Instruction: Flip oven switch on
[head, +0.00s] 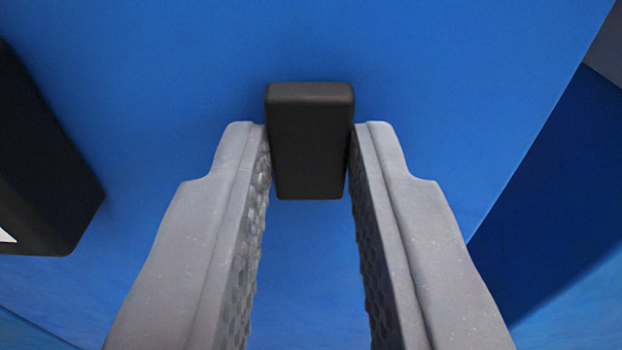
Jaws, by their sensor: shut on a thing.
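A small black block-shaped switch (310,140) stands out from a blue panel (440,60) in the upper middle of the head view. My gripper (309,150) has its two grey fingers on either side of the switch, and it is shut on it. The fingertips touch the switch's left and right sides. The top end of the switch reaches a little past the fingertips. No on or off marking shows on it.
A larger black block (40,170) with a white patch at its edge sits on the left of the panel. The panel's right edge runs diagonally, with a darker blue surface (560,190) beyond it. The panel around the switch is bare.

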